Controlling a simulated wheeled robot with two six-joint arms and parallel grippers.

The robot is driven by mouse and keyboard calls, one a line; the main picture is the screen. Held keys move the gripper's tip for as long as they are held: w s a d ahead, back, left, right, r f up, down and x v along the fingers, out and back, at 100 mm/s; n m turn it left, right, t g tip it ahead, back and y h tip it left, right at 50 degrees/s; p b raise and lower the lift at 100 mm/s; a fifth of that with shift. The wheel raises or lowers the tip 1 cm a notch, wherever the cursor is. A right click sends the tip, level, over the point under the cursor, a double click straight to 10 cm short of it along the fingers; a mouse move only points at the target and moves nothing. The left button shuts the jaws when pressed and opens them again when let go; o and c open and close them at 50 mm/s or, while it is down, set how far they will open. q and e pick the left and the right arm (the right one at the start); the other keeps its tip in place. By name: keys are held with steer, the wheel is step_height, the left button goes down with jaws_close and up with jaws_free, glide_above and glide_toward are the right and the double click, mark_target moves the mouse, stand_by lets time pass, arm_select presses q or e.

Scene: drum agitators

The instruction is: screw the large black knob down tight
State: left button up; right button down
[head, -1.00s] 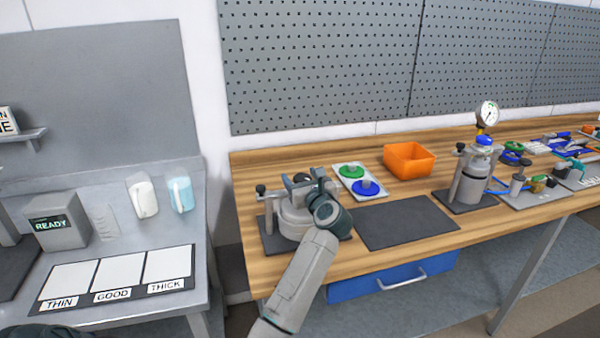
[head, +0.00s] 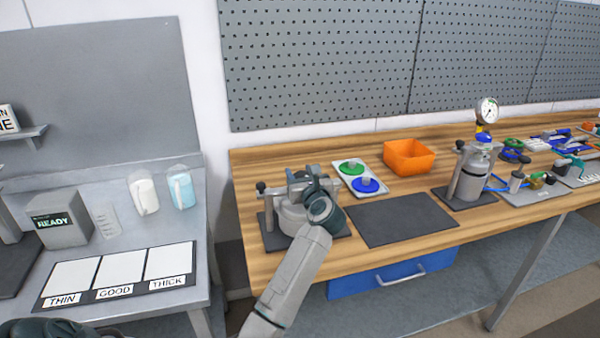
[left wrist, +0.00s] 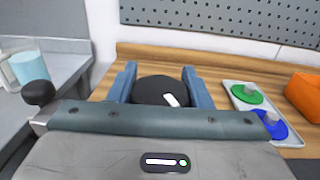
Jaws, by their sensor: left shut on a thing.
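The large black knob (left wrist: 152,88) is a round dark cap with a white mark on top, seen in the left wrist view. My left gripper (left wrist: 160,80) has one blue-grey finger on each side of it and is shut on it. In the head view, my left gripper (head: 303,181) is over the grey drum device (head: 291,217) on its dark base plate, and the knob is hidden behind my wrist and fingers. My right gripper is not in view.
A smaller black knob (left wrist: 39,93) stands on a post at the device's left side. A tray with a green disc (head: 351,167) and a blue disc (head: 365,185) is behind and to the right. A bare dark mat (head: 402,219) and an orange bin (head: 409,157) are farther right.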

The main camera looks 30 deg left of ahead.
arm_select(q)
steer(key=shift+r+m+t+h+p, duration=0.25)
steer(key=shift+m+t+h+p, duration=0.45)
steer(key=shift+t, duration=0.2)
steer(key=m+t+h+p, duration=0.1)
steer(key=h+p, duration=0.1)
steer(key=m+t+h+p, duration=0.1)
steer(key=m+h+p, duration=0.1)
steer(key=m+t+h+p, duration=0.1)
steer(key=p, duration=0.2)
steer(key=shift+w+d+t+h, duration=0.25)
steer(key=shift+d+t+h, duration=0.05)
steer(key=shift+t+h, duration=0.1)
steer(key=shift+d+f+m+h+p, duration=0.1)
steer(key=shift+f+m+h+p, duration=0.05)
steer(key=shift+m+h+p, duration=0.5)
steer(key=shift+t, duration=0.3)
steer(key=o, duration=1)
